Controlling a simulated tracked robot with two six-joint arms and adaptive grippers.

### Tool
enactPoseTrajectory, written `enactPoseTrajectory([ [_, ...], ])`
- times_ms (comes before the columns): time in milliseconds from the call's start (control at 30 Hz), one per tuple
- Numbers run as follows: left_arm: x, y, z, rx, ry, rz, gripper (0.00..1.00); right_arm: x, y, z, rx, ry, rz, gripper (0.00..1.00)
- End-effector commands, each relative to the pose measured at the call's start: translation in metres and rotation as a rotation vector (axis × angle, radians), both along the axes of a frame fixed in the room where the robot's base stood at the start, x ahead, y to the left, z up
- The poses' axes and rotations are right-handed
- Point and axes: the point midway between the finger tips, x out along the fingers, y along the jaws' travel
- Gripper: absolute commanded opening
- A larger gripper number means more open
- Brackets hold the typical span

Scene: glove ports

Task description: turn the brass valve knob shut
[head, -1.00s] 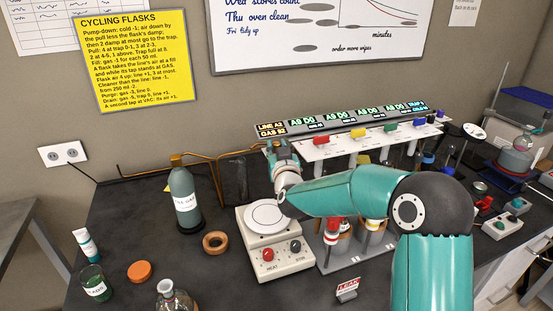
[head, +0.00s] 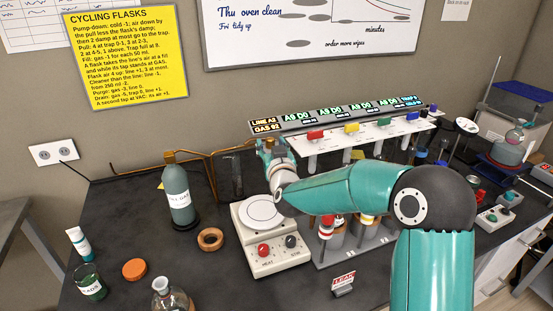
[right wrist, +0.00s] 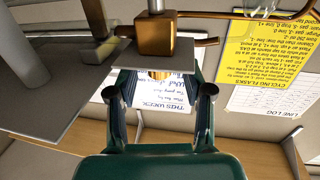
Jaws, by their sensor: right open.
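In the right wrist view a short brass knob (right wrist: 158,75) sticks out below a grey plate (right wrist: 152,57) and a brass block (right wrist: 156,33). My right gripper (right wrist: 160,84) is open, with one finger on each side of the knob and gaps visible between. In the head view my right gripper (head: 270,148) is at the left end of the white valve panel (head: 305,148), by the brass pipe (head: 205,158). The knob is hidden behind it there. My left gripper is not in view.
A grey-green gas bottle (head: 179,197), a cork ring (head: 210,239) and a hotplate (head: 269,258) stand left of and below the arm. Red, yellow, green and blue valve handles line the panel. A LEAK sign (head: 343,281) stands in front.

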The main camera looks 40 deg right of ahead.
Motion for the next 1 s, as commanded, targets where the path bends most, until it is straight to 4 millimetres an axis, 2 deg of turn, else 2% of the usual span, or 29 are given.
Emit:
enactPoseTrajectory([
  [500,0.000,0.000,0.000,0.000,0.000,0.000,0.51,-0.084,0.038,0.000,0.001,-0.001,0.001,0.51],
  [700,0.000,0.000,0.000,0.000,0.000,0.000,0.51,-0.098,0.043,-0.001,0.000,-0.001,0.000,0.51],
  [1000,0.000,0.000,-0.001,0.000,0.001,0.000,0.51,-0.098,0.043,-0.001,0.000,-0.001,0.000,0.51],
])
